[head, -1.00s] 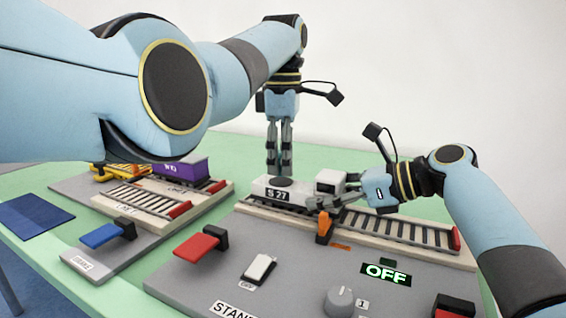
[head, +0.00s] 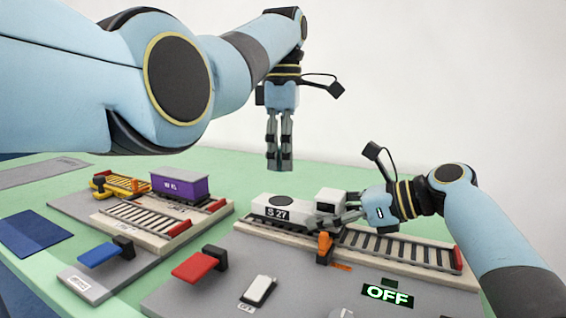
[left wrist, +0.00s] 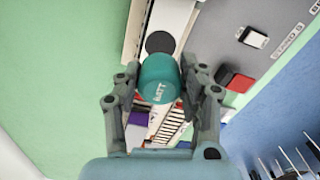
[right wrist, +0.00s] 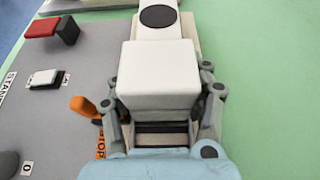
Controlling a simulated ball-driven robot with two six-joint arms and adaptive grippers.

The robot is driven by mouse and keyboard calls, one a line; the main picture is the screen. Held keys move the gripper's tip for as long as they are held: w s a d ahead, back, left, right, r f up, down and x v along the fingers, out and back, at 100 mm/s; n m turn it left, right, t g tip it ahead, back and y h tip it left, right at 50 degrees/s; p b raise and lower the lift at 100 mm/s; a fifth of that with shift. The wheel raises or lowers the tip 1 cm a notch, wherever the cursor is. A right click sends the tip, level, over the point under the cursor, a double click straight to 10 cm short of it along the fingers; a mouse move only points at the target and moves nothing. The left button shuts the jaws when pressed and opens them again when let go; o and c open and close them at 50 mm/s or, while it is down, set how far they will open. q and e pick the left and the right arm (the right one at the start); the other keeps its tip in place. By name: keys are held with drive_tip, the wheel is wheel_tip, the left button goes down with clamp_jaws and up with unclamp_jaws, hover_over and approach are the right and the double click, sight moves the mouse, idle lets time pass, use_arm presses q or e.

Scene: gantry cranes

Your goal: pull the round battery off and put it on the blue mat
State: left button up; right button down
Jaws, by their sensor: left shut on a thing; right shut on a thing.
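The teal round battery (left wrist: 159,82), marked BATT, is between the fingers of my left gripper (left wrist: 165,98) in the left wrist view. In the head view, my left gripper (head: 279,160) hangs above the locomotive, and the battery is hard to make out there. The white locomotive (head: 285,208), marked S 27, stands on the right track with a dark round spot on top. My right gripper (head: 342,215) is shut on its white cab, which fills the middle of the right wrist view (right wrist: 158,72). The blue mat (head: 33,232) lies flat and bare at the far left.
A purple wagon (head: 180,185) and a yellow cart (head: 122,184) stand on the left track. Blue (head: 104,252) and red (head: 199,265) levers, an orange stop lever (head: 325,247) and a lit OFF display (head: 388,294) are on the grey boards. Green table around the mat is clear.

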drive_tip(key=c, duration=0.5)
unclamp_jaws()
drive_tip(key=shift+c, duration=0.2)
drive_tip(key=shift+o, duration=0.3)
drive_tip(key=shift+d, duration=0.1)
